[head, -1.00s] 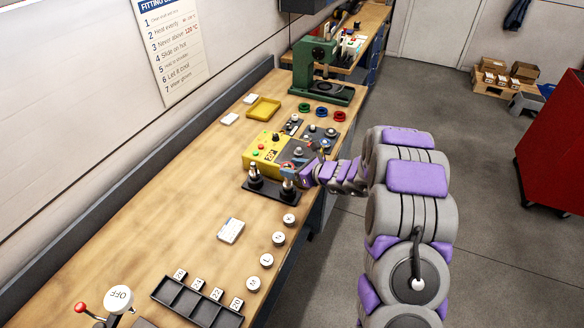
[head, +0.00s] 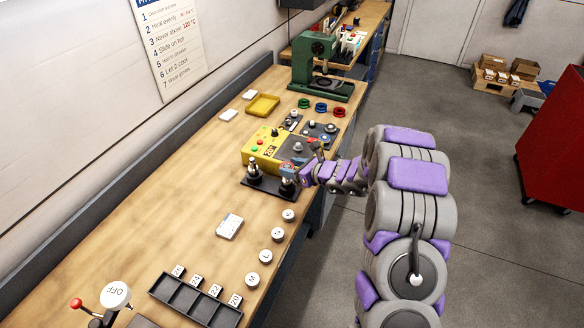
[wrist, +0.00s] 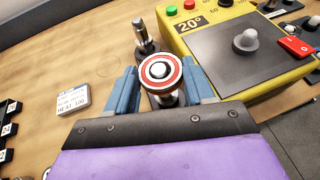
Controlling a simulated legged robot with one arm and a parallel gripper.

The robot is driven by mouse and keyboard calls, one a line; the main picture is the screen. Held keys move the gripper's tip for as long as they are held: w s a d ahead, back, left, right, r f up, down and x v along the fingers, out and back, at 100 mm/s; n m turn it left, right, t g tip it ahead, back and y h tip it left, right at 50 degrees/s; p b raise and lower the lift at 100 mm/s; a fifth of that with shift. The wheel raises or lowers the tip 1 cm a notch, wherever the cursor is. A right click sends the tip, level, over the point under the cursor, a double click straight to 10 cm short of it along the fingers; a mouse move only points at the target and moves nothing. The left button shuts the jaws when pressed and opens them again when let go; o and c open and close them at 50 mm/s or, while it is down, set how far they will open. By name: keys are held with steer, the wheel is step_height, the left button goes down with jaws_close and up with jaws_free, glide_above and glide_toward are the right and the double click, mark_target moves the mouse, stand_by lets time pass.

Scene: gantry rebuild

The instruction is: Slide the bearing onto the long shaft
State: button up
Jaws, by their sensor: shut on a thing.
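The bearing (wrist: 160,72), a ring with a red band around a pale and dark centre, lies between the blue fingers of my gripper (wrist: 161,84), which is shut on it. A metal post shows just below the bearing, in line with it. I cannot tell whether the bearing is around this post or only above it. Another upright metal shaft (wrist: 145,36) stands behind it. In the head view, my gripper (head: 300,176) is at the right end of the black two-post stand (head: 268,188), and the left post (head: 254,172) stands free.
The yellow heater (head: 262,147), marked 20°, stands close behind the stand. A green press (head: 318,65) is farther back. Several round labelled pieces (head: 277,235) and a black divided tray (head: 195,300) lie in front. Bare bench lies to the left.

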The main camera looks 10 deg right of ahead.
steer(key=o, duration=1.2)
steer(key=p+v, duration=0.2)
steer(key=v, duration=1.5)
steer(key=shift+d, duration=0.2)
